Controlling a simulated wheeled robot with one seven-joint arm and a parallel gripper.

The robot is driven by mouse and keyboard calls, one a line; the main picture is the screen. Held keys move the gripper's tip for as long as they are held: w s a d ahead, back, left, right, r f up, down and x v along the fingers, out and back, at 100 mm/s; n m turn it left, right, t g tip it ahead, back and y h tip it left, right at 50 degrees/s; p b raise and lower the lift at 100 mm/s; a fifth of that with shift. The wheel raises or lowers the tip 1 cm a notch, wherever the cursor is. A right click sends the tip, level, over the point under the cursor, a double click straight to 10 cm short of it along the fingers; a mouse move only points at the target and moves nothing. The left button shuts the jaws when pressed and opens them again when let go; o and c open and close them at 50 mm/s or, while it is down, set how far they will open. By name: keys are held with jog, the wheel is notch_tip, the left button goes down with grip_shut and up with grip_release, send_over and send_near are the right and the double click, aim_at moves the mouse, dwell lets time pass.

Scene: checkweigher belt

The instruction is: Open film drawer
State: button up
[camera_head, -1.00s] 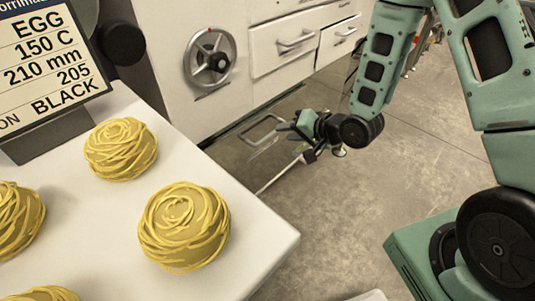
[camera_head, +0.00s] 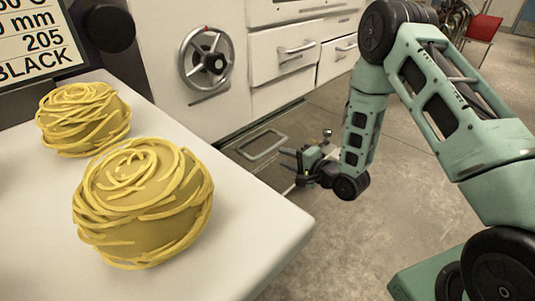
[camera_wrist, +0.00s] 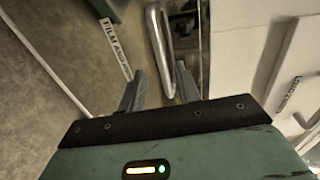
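The film drawer's low, dark front (camera_head: 236,150) shows below the white cabinet, with a metal loop handle (camera_head: 262,147) on it. In the wrist view the handle (camera_wrist: 156,38) is a pale bar running up from between the finger tips, and a pale label strip (camera_wrist: 115,48) reading "FILM AND" lies to its left. My gripper (camera_head: 288,158) is just right of the handle in the head view. In the wrist view my gripper (camera_wrist: 160,75) is open, its two fingers apart, with the handle's near end between them. Whether either finger touches it, I cannot tell.
A pale table (camera_head: 250,225) with yellow pasta nests (camera_head: 145,205) fills the left foreground, its corner near my gripper. The white cabinet has a handwheel (camera_head: 206,60) and closed upper drawers (camera_head: 285,52). Open concrete floor (camera_head: 400,205) lies right of my gripper.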

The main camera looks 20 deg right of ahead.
aim_at(267, 151)
jog(key=b+x, duration=0.1)
jog(key=x, duration=0.7)
jog(key=shift+w+a, duration=0.1)
jog(key=shift+w, duration=0.1)
grip_shut()
